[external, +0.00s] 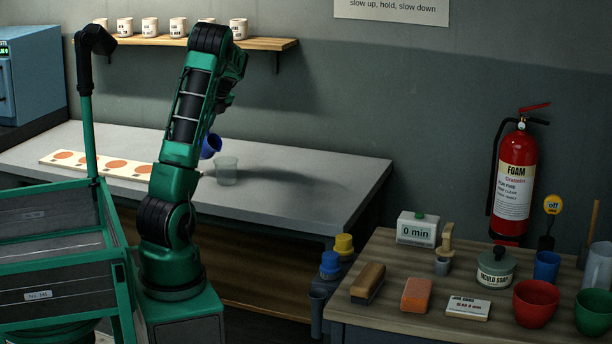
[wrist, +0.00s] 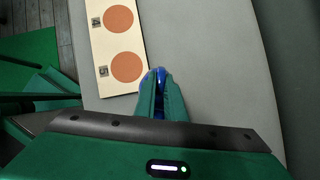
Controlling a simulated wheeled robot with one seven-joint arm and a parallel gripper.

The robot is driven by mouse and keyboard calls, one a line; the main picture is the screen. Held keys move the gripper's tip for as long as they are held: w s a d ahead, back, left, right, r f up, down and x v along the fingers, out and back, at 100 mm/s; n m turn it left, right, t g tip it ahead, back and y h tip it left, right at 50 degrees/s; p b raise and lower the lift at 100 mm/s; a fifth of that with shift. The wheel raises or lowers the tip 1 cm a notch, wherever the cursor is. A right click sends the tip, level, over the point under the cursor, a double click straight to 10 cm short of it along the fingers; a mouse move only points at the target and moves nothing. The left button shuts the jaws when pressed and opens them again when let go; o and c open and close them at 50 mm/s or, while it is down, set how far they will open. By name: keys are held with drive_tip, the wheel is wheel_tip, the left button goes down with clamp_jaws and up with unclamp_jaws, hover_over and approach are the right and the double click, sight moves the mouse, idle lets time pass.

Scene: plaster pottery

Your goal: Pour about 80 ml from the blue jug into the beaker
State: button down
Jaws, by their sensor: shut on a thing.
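The blue jug (external: 210,147) is partly hidden behind my arm in the external view. It looks tilted, its mouth to the right, just above and left of the beaker. The clear beaker (external: 227,172) stands upright on the grey table; its fill level is too small to tell, and no stream can be made out. In the wrist view my gripper (wrist: 161,88) is shut on the jug, of which only blue edges (wrist: 161,71) show around the fingers. The beaker cannot be made out there.
A pale board with orange discs (external: 90,163) lies left of the beaker; it also shows in the wrist view (wrist: 115,42). The table (external: 320,185) is clear right of the beaker. A shelf of cups (external: 270,44) hangs behind. A cluttered wooden table (external: 392,268) stands front right.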

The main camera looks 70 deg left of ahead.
sight(209, 135)
drive_tip(key=shift+d+r, duration=0.1)
drive_tip(key=shift+w+d+r+g+y+p, duration=0.2)
drive_tip(key=shift+d+r+g+y+p, duration=0.15)
drive_tip(key=shift+y, duration=0.35)
drive_tip(key=shift+w+d+r+g+y+p, duration=0.3)
drive_tip(key=shift+y+p, duration=0.2)
drive_tip(key=shift+p, duration=0.4)
drive_tip(key=shift+w+d+r+g+y+p, duration=0.2)
drive_tip(key=shift+d+y+p, duration=0.25)
drive_tip(key=shift+p, duration=0.45)
idle(0.3)
drive_tip(key=shift+d+y, duration=0.2)
drive_tip(key=shift+y, duration=0.05)
drive_tip(key=shift+w+d+f, duration=0.15)
drive_tip(key=shift+d, duration=0.15)
